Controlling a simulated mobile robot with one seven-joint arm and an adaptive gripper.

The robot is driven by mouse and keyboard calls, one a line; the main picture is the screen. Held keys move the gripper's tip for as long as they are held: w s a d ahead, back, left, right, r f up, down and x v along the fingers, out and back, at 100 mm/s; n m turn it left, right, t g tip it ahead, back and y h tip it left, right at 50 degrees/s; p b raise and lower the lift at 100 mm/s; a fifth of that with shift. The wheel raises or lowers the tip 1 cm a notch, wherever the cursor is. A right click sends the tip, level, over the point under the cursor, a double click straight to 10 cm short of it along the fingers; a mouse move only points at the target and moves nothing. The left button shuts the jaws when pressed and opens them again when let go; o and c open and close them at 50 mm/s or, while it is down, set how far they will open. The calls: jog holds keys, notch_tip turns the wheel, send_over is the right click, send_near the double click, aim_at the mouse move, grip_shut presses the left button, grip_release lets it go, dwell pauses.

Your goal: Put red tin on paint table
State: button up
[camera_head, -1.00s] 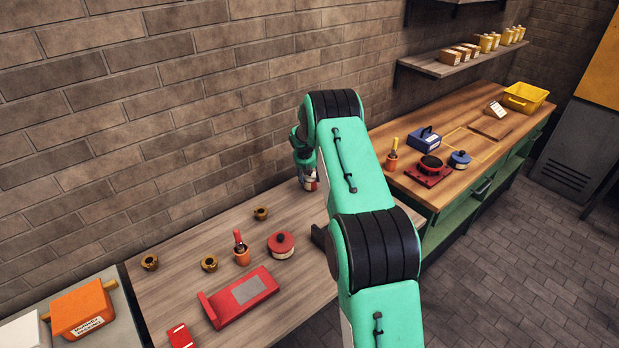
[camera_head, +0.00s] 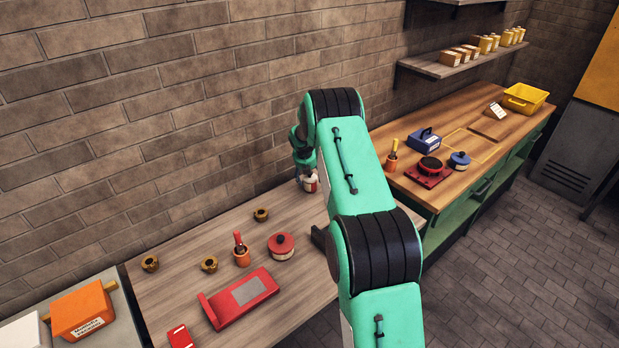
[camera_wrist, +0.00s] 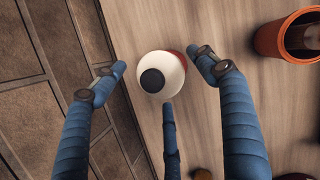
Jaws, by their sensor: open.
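A tin with a cream lid, black knob and some red showing at its side (camera_wrist: 163,74) sits between the fingers of my gripper (camera_wrist: 165,80) in the wrist view. My gripper is open around it, with gaps at the left and right fingers. In the head view this tin (camera_head: 311,184) stands at the back of the grey-brown table (camera_head: 205,305), just below my gripper (camera_head: 305,172) and partly hidden by my arm. A red lidded pot (camera_head: 281,247) with a pale label stands nearer. I cannot tell which table is the paint table.
A red bench tool (camera_head: 238,298), an orange pot with a brush (camera_head: 241,255) and several small brown cups share the table. A wooden workbench with a green frame (camera_head: 478,148) stands at right, holding a blue tin (camera_head: 459,160). The brick wall is close behind my gripper.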

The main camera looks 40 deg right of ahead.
jog(key=p+v, duration=0.1)
jog(key=v, duration=1)
dwell(0.4)
jog(key=s+a+r+m, duration=0.3)
jog(key=a+r, duration=0.4)
jog(key=r, duration=0.2)
jog(key=s+a+r+m, duration=0.2)
jog(key=a+r, duration=0.5)
jog(key=r, duration=0.2)
jog(key=s+a+r+m+t+y, duration=0.15)
jog(key=s+a+r+m, duration=0.55)
jog(key=s+a+r, duration=0.7)
jog(key=s+a+m+y, duration=0.1)
jog(key=s+a+m, duration=0.4)
jog(key=s+a, duration=0.4)
jog(key=s+a+m+t+y, duration=0.1)
jog(key=s+a+m, duration=0.5)
jog(key=s, duration=1.5)
jog(key=a, duration=0.2)
jog(key=shift+s+a+r, duration=0.15)
jog(key=shift+s+a, duration=0.2)
jog(key=shift+s, duration=0.05)
jog(key=shift+t, duration=0.25)
